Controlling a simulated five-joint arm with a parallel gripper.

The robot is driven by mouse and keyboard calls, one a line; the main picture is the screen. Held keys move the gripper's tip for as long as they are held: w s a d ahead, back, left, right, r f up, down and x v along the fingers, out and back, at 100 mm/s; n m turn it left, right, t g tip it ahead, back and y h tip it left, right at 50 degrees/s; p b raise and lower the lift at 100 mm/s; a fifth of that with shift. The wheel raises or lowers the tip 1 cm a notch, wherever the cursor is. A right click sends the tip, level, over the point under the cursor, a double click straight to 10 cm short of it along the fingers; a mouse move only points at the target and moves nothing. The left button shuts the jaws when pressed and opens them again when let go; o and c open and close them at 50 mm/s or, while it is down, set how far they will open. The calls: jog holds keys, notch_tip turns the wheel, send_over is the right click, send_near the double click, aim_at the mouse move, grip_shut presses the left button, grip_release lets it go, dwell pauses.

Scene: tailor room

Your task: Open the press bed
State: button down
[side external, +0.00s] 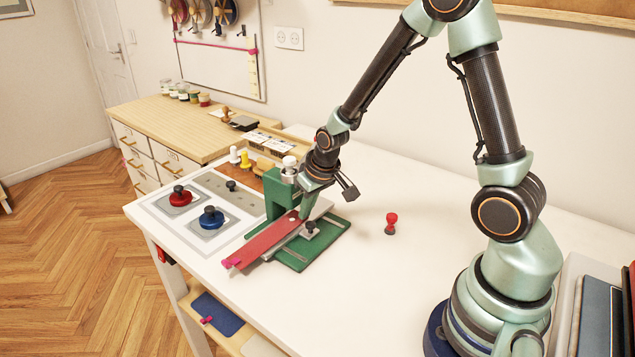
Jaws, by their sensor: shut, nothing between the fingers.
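The green press (279,190) stands on the white table, with a flat green base (297,257). A long red strip (262,243) with a pink near end lies slanting across it, over a grey bar that looks like the press bed (288,240). A dark knob (311,228) sits at the right side of this bar. My gripper (305,214) is shut and empty, pointing down just right of the press column and close to the strip's far end. I cannot tell whether it touches the strip or the bed.
A red stamp-like piece (391,223) stands to the right. Red (180,197) and blue (211,218) knobbed pieces sit on a grey-marked panel at left. Small white and yellow pegs (244,160) stand behind the press.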

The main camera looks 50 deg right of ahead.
jog(key=shift+w+f, duration=0.1)
jog(key=shift+f, duration=0.25)
jog(key=s, duration=0.6)
jog(key=shift+s, duration=0.35)
jog(key=shift+r, duration=0.45)
jog(key=s+a+r+n, duration=0.1)
jog(key=s+a+r, duration=0.1)
jog(key=r, duration=0.7)
jog(key=s+a+r+t, duration=0.1)
jog(key=s+a+r, duration=0.2)
jog(key=r, duration=0.7)
jog(key=shift+s+a+r+n+t, duration=0.2)
jog(key=shift+s+a+n+t, duration=0.15)
jog(key=shift+s, duration=0.4)
